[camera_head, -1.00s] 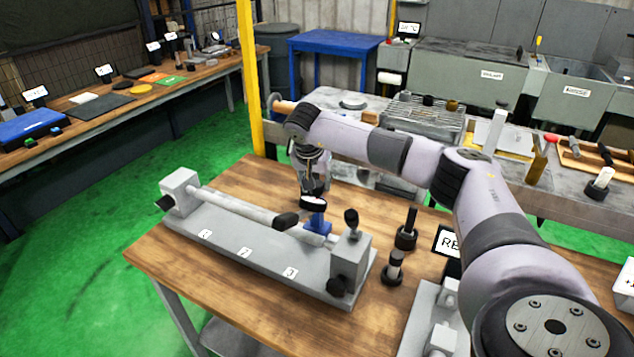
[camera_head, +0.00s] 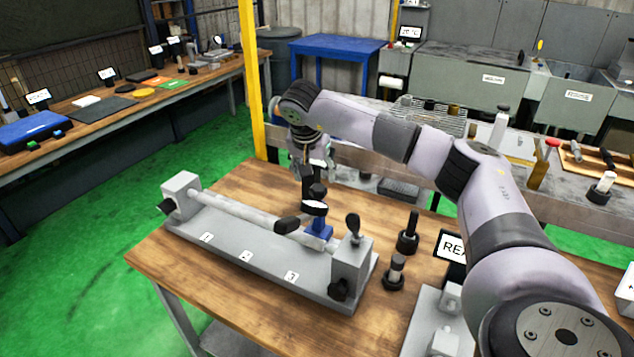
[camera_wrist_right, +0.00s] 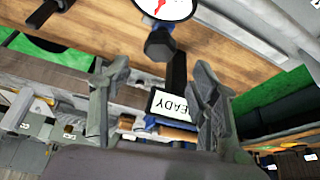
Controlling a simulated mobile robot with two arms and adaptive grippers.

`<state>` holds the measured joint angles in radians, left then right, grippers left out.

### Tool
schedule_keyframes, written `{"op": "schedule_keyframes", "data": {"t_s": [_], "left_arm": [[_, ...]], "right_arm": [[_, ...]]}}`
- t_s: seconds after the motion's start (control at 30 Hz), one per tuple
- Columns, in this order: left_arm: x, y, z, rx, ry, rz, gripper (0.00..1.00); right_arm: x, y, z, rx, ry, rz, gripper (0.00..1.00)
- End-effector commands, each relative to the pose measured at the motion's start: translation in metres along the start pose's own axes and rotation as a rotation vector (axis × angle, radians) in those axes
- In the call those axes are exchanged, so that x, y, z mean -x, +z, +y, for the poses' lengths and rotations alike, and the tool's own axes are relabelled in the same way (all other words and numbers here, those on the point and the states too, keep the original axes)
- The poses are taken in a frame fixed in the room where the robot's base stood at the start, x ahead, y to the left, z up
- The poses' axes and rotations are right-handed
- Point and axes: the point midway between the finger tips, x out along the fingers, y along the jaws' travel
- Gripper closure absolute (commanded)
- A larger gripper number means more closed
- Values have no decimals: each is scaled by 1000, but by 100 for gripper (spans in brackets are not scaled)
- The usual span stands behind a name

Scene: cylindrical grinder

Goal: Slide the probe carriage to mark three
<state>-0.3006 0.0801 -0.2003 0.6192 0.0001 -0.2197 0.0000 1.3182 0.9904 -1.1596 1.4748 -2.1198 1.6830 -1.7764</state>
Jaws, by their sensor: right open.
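The probe carriage (camera_head: 320,231) is a blue block on the round rail (camera_head: 240,213), toward the rail's right end. It carries a white-faced dial (camera_head: 314,208), whose face also shows at the top edge of the right wrist view (camera_wrist_right: 165,6). Number plates 1 (camera_head: 206,237), 2 (camera_head: 245,256) and 3 (camera_head: 291,276) lie along the grey base. The carriage appears roughly across from plate 3; exact alignment cannot be told. My right gripper (camera_head: 311,178) is open above and behind the carriage, apart from it. Its fingers (camera_wrist_right: 157,98) hold nothing. My left gripper is not in view.
A grey end block with a black knob (camera_head: 353,262) stands just right of the carriage. Two dark posted pieces (camera_head: 409,235) and a READY sign (camera_head: 452,245) stand farther right. A yellow post (camera_head: 250,80) rises behind the bench. Bare wood lies behind the rail.

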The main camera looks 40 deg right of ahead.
Motion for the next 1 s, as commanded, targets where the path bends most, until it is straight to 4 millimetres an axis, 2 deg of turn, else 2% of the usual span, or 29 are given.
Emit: {"op": "schedule_keyframes", "data": {"t_s": [0.1,0.3,1.0], "left_arm": [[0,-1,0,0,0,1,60],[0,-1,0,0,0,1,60],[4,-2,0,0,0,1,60]], "right_arm": [[25,-1,-1,0,-3,3,44],[49,0,0,-1,-2,1,44],[57,-2,0,-1,0,0,44]]}}
